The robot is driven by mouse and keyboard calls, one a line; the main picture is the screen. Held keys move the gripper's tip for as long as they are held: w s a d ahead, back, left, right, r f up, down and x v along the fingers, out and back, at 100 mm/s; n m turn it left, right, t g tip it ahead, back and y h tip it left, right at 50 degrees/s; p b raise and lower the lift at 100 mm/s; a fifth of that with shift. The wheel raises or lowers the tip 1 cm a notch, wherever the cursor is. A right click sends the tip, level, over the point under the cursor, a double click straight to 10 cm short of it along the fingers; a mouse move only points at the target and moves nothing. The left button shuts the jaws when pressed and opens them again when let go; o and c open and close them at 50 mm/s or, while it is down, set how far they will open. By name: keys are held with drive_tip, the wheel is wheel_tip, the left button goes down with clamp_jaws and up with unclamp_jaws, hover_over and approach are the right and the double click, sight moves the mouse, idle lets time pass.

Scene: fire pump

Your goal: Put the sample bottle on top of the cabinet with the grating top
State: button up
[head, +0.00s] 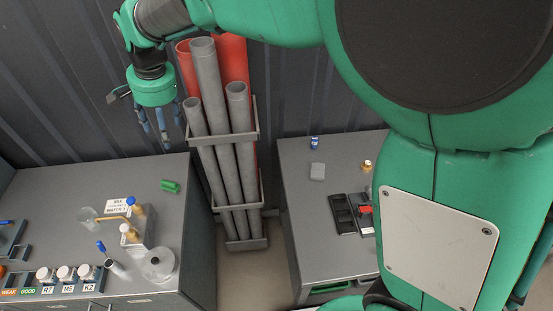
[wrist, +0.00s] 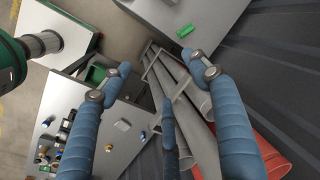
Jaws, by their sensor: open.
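My gripper (head: 158,135) hangs open and empty at the upper left of the head view, above the back edge of the left bench. In the wrist view its blue fingers (wrist: 160,80) are spread with nothing between them. I cannot tell for sure which object is the sample bottle. Several small white-lidded jars (head: 67,273) stand in a labelled row at the left bench's front. A small blue container (head: 314,142) stands at the back of the right bench; a small blue thing also shows in the wrist view (wrist: 143,135). No grating top is recognisable in either view.
Grey and red pipes (head: 207,75) stand in a rack between the left bench (head: 190,218) and right bench (head: 300,210). A black tray (head: 343,213) lies on the right bench.

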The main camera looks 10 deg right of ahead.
drive_tip(key=s+d+r+t, duration=0.1)
drive_tip(key=s+d+r, duration=0.2)
drive_tip(key=d, duration=0.6)
drive_tip(key=s+d+r+n+t, duration=0.1)
drive_tip(key=s+d+r, duration=0.2)
drive_tip(key=d, duration=0.6)
drive_tip(key=s+d+r, duration=0.3)
drive_tip(key=d, duration=0.6)
drive_tip(key=s+d+f+t+h, duration=0.1)
drive_tip(key=s+d+f, duration=0.1)
drive_tip(key=s+d, duration=0.6)
drive_tip(key=s+d+f+n+t+h, duration=0.1)
drive_tip(key=s+d, duration=0.7)
drive_tip(key=shift+d+f+n, duration=0.15)
drive_tip(key=shift+f+n, duration=0.15)
drive_tip(key=shift+f, duration=0.1)
drive_tip(key=shift+f, duration=0.1)
wheel_tip(320, 180, down, 13)
drive_tip(key=b, duration=1.3)
